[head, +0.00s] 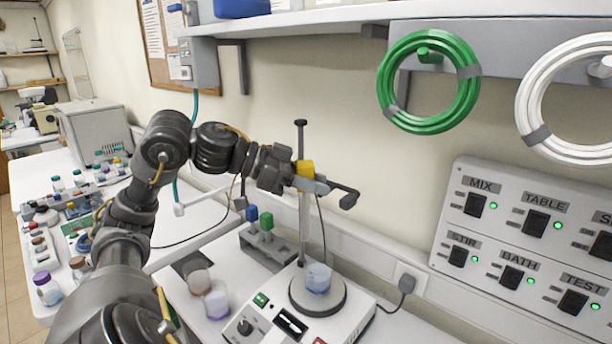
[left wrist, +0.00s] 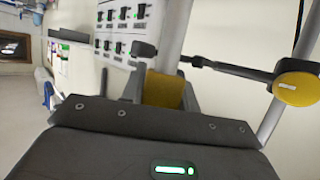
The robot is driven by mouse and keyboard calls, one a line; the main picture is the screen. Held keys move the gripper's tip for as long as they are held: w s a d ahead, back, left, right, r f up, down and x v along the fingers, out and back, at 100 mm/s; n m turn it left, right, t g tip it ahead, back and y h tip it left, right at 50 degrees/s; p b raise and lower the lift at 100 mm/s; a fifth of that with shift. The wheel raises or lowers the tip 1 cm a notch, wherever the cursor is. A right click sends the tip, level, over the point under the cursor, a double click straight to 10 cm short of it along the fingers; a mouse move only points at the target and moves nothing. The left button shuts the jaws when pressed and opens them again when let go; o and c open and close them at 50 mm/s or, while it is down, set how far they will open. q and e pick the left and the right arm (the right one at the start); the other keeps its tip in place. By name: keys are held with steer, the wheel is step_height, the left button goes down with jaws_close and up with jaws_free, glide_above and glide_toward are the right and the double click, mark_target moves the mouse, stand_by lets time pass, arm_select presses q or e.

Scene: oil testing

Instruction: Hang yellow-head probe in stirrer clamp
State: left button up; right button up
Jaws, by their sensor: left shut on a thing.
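The yellow-head probe (head: 305,168) is in my left gripper (head: 290,175), beside the stirrer's upright post (head: 301,142). In the left wrist view its yellow head (left wrist: 162,90) shows between the fingers, and my left gripper (left wrist: 160,100) is shut on it. The dark stirrer clamp (head: 340,190) reaches out to the right of the post, close to the probe head. A dark arm with a yellow round end (left wrist: 297,90) shows at the right of the wrist view. I cannot tell whether the probe touches the clamp. The right gripper is not in view.
The stirrer (head: 258,325) carries a beaker with blue liquid (head: 318,280) below the clamp. A rack (head: 262,250) with blue and green probe heads stands to its left, near two jars (head: 217,302). A switch panel (head: 455,215) is on the right.

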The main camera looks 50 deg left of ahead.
arm_select(q)
steer(key=w+p, duration=0.2)
steer(key=w, duration=0.1)
steer(key=w+f+p, duration=0.1)
steer(key=w, duration=0.1)
steer(key=shift+w+a, duration=0.25)
steer(key=shift+a, duration=0.05)
stand_by(0.7)
steer(key=o, duration=1.1)
